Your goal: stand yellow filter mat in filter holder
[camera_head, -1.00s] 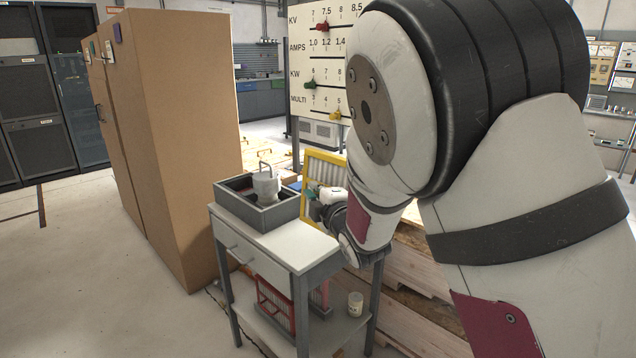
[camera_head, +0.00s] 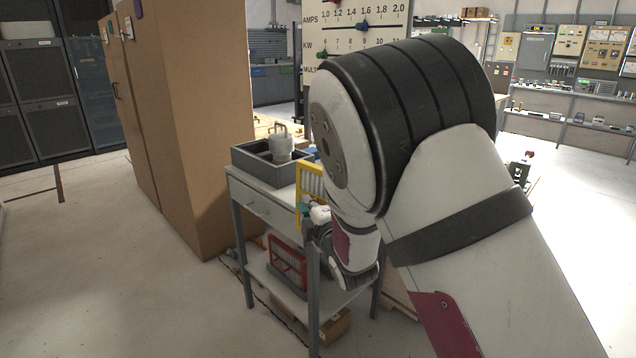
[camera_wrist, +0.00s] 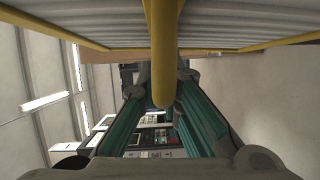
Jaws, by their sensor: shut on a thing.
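The yellow filter mat (camera_head: 312,178) has a yellow frame around pale pleats. It stands roughly upright at the right end of the grey cart, partly hidden behind my arm. My gripper (camera_head: 305,208) is shut on it. In the wrist view the teal fingers of my gripper (camera_wrist: 163,98) close around a yellow bar of the mat (camera_wrist: 163,40), with the pleats spreading above. A red-framed slatted piece (camera_head: 286,262) stands in a dark base on the cart's lower shelf. I cannot tell whether this is the filter holder.
The grey cart (camera_head: 262,206) carries a grey open tray (camera_head: 262,168) with a metal canister (camera_head: 281,146). A tall brown cabinet (camera_head: 200,130) stands close on the left. A dial panel (camera_head: 350,30) is behind. Floor (camera_head: 130,290) is clear at front left.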

